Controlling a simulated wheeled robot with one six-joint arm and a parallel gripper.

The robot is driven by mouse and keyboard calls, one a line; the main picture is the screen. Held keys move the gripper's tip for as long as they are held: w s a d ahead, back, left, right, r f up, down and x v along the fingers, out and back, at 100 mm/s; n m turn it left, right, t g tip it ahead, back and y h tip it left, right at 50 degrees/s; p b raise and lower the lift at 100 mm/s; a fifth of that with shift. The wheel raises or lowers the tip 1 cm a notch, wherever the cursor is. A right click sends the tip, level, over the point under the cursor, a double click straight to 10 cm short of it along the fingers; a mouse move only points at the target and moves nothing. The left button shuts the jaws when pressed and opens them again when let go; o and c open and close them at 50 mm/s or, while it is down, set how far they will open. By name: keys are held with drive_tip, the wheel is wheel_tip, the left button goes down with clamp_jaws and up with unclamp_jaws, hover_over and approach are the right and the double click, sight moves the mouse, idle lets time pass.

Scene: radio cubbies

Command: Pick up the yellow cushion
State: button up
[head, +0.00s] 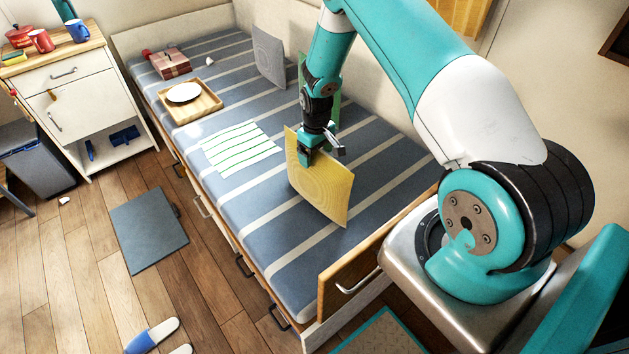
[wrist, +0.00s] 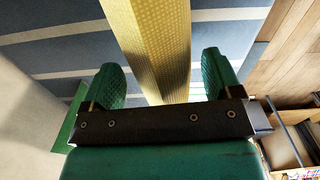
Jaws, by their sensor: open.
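The yellow cushion (head: 322,190) stands upright on the striped daybed, a thin square shape slightly tilted. My gripper (head: 306,156) is at its upper edge in the head view. In the wrist view the cushion (wrist: 152,45) runs as a yellow band between the two green fingers of my gripper (wrist: 160,82). The fingers are open, with a gap on each side of the cushion. The cushion still rests on the bed. Part of its top edge is hidden by my gripper in the head view.
The striped daybed (head: 262,245) holds a grey cushion (head: 268,58), a green cushion (head: 335,98) partly behind my arm, a striped cloth (head: 240,149) and a wooden tray (head: 205,110) with a white plate.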

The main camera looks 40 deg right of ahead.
drive_tip(key=shift+f, duration=0.3)
drive_tip(key=c, duration=1.5)
drive_tip(key=shift+r, duration=0.15)
